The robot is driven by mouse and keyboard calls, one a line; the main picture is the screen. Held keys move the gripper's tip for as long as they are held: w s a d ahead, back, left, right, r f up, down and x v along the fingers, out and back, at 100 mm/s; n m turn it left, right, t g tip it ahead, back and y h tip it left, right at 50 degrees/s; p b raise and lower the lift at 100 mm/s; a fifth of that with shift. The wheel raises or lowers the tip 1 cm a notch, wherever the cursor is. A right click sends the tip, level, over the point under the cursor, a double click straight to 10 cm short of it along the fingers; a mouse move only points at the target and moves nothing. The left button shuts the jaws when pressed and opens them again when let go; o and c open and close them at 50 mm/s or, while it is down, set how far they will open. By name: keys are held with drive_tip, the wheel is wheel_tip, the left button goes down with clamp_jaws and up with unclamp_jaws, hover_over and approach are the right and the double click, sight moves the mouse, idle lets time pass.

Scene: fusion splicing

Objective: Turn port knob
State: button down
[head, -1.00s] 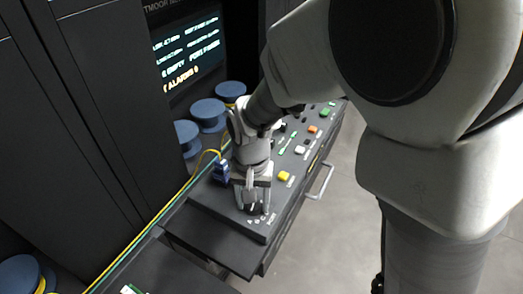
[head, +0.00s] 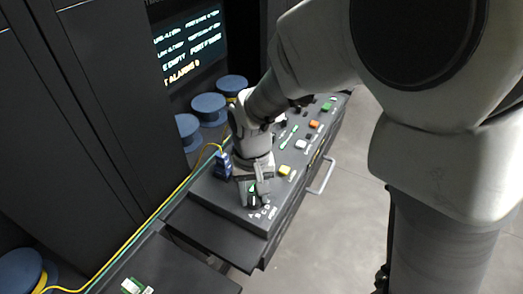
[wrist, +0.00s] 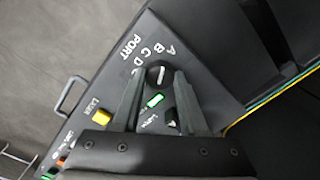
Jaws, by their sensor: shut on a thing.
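The port knob (wrist: 159,76) is a small round black knob with a white pointer line. It sits beside the printed letters A, B, C, D and the word PORT on the dark console (head: 225,203). My gripper (wrist: 158,77) points down at the console, its two dark fingers on either side of the knob and shut on it. In the head view, my gripper (head: 255,196) stands over the near end of the console and mostly hides the knob. The pointer line runs roughly up the wrist picture; which letter it marks is hard to tell.
A green-lit part (wrist: 154,100) lies just behind the knob. A yellow button (head: 285,170) marked LASER and an orange button (head: 314,124) are farther along. A blue box (head: 223,165) with a yellow cable stands left of my gripper. A screen (head: 188,45) shows text behind.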

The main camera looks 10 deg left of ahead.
sight(254, 199)
drive_tip(key=shift+n, duration=1.5)
drive_tip(key=shift+c, duration=2.2)
unclamp_jaws()
drive_tip(key=shift+r, duration=0.15)
wheel_tip(254, 199, up, 17)
drive_tip(key=p, duration=0.2)
drive_tip(key=shift+r, duration=0.1)
